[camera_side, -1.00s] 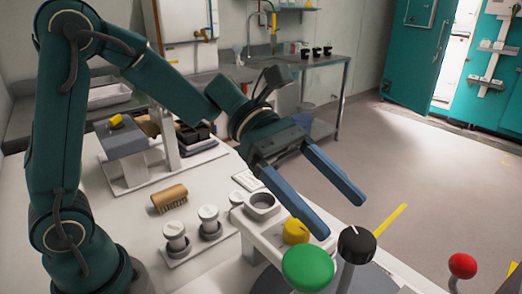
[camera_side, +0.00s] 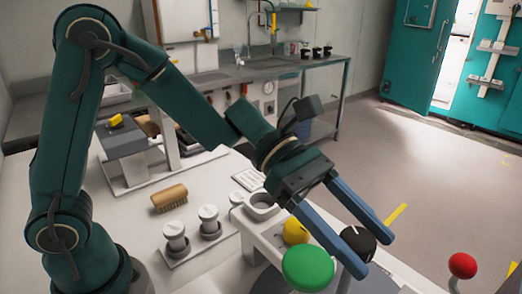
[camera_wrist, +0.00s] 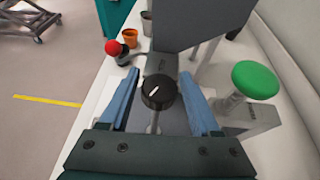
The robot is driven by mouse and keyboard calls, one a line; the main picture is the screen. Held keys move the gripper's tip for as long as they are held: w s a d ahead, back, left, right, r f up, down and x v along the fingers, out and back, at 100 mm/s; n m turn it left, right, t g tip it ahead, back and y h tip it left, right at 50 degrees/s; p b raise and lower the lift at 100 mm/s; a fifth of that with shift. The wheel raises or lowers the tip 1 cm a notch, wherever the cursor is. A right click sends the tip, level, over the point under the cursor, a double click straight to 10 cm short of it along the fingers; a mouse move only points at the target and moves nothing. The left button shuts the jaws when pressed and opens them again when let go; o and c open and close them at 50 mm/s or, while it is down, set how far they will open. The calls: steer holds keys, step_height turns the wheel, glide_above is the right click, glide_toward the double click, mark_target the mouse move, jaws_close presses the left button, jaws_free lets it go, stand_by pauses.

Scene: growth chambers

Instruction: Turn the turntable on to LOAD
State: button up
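My gripper (camera_side: 375,255) is open, its two blue fingers wide apart and pointing down and forward. In the wrist view the gripper (camera_wrist: 165,97) has a black knob (camera_wrist: 158,92) with a white pointer line between its fingers, with a gap on each side. In the side view the knob (camera_side: 357,241) is partly hidden by a finger. The pointer tilts up and to the right in the wrist view. No LOAD label is readable. I cannot tell which part is the turntable.
A green mushroom-shaped button (camera_side: 307,268) stands close to the knob, beside a yellow knob (camera_side: 296,231). A red ball-topped lever (camera_side: 462,266) stands to the right. In the wrist view a grey upright panel (camera_wrist: 198,22) rises beyond the knob, near an orange pot (camera_wrist: 130,38).

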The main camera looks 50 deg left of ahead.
jaws_close()
steer(key=shift+m+g, duration=0.3)
steer(key=shift+g, duration=0.1)
steer(key=m+g, duration=0.3)
steer(key=shift+g+y, duration=0.3)
steer(key=shift+m+g+y, duration=1)
steer(key=shift+m+g, duration=1.2)
steer(key=shift+g, duration=0.1)
steer(key=shift+s+m+g+y, duration=0.1)
steer(key=shift+m+g+y, duration=0.2)
steer(key=shift+m+g, duration=0.2)
steer(key=o, duration=0.5)
jaws_free()
steer(key=shift+n+t+h, duration=0.5)
steer(key=shift+n+t, duration=0.4)
steer(key=shift+t, duration=0.1)
